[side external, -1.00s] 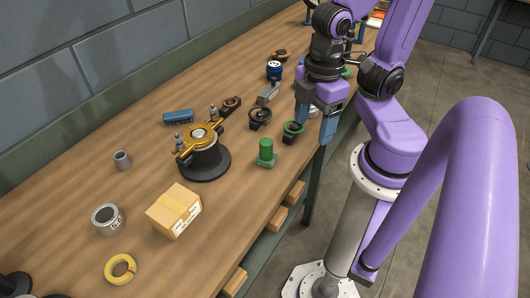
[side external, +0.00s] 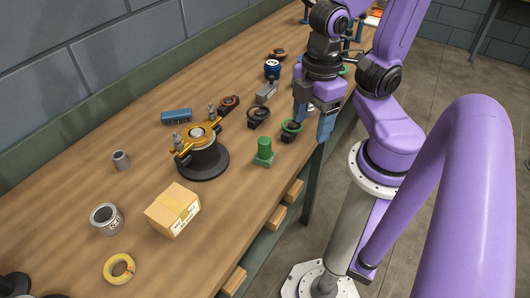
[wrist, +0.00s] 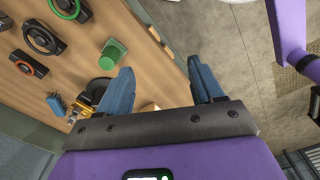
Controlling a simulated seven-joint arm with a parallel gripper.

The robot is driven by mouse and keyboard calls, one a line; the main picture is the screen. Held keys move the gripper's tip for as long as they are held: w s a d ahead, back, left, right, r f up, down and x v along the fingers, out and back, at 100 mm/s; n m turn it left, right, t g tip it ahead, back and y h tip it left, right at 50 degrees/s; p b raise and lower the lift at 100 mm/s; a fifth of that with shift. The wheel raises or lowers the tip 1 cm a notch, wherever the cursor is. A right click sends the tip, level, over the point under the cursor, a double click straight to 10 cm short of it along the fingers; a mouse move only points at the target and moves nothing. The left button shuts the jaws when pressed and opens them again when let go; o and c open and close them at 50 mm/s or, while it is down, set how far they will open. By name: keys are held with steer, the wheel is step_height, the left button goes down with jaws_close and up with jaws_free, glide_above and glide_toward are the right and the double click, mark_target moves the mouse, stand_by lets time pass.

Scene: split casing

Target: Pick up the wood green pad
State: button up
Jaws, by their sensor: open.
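A green piece with a round upright stub on a flat base (side external: 264,152) stands near the front edge of the bench. I cannot tell for certain which is the pad. My gripper (side external: 313,124) is open and empty, with blue fingers, by the bench edge near the green-ringed block. The wrist view shows the gap between its fingers (wrist: 160,76).
A black round fixture with a gold clamp (side external: 203,157) stands left of the green piece. Dark ringed blocks (side external: 258,117) are close behind.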

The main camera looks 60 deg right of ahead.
steer(key=r+n, duration=0.2)
glide_above(264, 140)
steer(key=shift+s+f, duration=0.1)
steer(key=shift+f, duration=8.85)
steer(key=c, duration=1.2)
